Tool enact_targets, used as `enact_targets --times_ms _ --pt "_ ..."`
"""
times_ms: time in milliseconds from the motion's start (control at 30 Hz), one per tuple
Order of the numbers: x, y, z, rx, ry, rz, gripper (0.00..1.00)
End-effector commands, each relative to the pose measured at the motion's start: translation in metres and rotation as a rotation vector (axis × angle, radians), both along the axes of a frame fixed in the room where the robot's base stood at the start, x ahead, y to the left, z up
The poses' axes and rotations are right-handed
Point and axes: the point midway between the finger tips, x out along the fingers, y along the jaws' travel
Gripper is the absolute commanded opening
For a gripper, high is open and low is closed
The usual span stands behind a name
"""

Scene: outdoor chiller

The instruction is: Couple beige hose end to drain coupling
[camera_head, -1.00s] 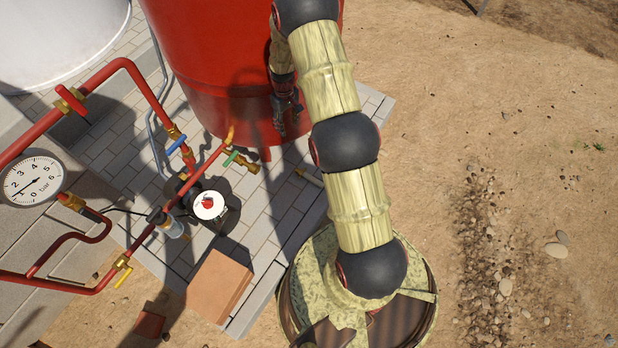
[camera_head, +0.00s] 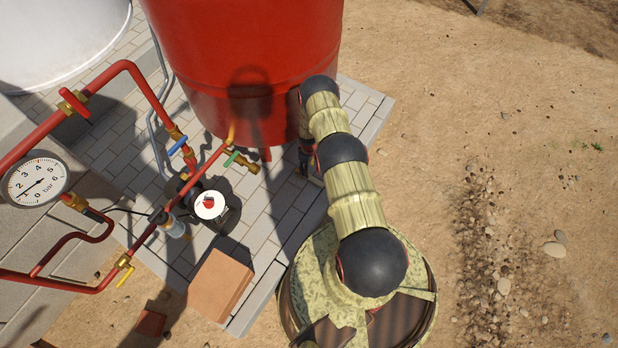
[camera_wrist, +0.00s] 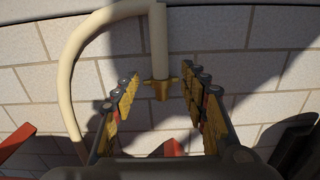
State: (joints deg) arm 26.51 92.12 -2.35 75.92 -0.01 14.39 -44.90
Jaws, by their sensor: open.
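The beige hose (camera_wrist: 158,45) shows in the wrist view, curving over at the left with one straight length pointing toward me. Its brass end (camera_wrist: 160,88) lies between the spread fingers of my gripper (camera_wrist: 160,82), with a visible gap on both sides. My gripper is open and holds nothing. In the head view my arm hides most of the hose and the gripper. The drain coupling appears to be the brass fitting (camera_head: 248,165) beside the green lever (camera_head: 231,158), low at the red tank's front. It lies left of my lowered wrist.
The red tank (camera_head: 215,65) stands close behind my wrist. Red pipes (camera_head: 140,80), a gauge (camera_head: 37,181), a round white-topped device (camera_head: 209,205) and a brown block (camera_head: 220,285) lie to the left. Open sandy ground (camera_head: 480,120) is at the right.

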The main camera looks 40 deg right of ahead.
Motion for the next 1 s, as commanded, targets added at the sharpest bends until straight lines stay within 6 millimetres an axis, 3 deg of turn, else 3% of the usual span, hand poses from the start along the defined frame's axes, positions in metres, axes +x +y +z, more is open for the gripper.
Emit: enact_targets --times_ms 700,1000 --pt "-0.004 -0.001 -0.081 0.000 -0.001 0.006 0.44" --pt "-0.003 -0.001 -0.084 0.000 -0.002 0.006 0.44"
